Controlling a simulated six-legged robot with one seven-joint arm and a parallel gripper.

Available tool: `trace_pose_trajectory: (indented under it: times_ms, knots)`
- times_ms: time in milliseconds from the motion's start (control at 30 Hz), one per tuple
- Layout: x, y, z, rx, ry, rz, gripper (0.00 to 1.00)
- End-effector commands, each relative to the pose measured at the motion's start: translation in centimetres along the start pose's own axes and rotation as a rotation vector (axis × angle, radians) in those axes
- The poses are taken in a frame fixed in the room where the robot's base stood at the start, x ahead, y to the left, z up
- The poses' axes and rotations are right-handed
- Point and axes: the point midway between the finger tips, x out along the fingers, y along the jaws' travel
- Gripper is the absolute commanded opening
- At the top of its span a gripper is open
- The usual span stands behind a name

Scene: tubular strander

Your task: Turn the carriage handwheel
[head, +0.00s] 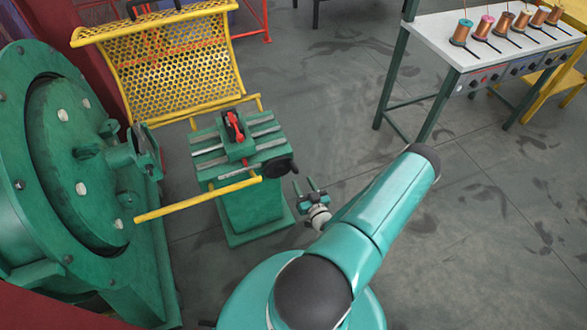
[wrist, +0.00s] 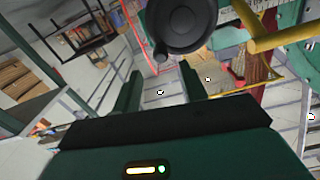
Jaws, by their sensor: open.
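The carriage handwheel (head: 278,167) is a small black disc on the right side of the green carriage stand (head: 250,205). In the wrist view the handwheel (wrist: 181,20) fills the top middle, with a small dark knob (wrist: 160,53) at its lower left rim. My gripper (head: 305,186) is just right of and below the handwheel in the head view. Its two green fingers are apart and empty in the wrist view (wrist: 161,85). The wheel lies beyond the fingertips, and no contact shows. The green carriage (head: 236,147) with a red lever sits on rails atop the stand.
A yellow rail (head: 198,198) runs in front of the stand. A yellow perforated guard (head: 170,75) stands behind it. The large green machine (head: 75,160) is at left. A white table (head: 445,35) with several copper spools is at upper right. The floor between is clear.

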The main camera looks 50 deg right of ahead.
Motion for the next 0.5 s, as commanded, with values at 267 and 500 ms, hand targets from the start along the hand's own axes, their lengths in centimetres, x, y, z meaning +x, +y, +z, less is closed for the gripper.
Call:
trace_pose_trajectory:
  times_ms: [267,500]
  knots:
    - [5.6,-0.2,0.0,0.001,0.002,-0.001,0.43]
    - [8.0,-0.4,0.1,0.001,0.0,-0.001,0.43]
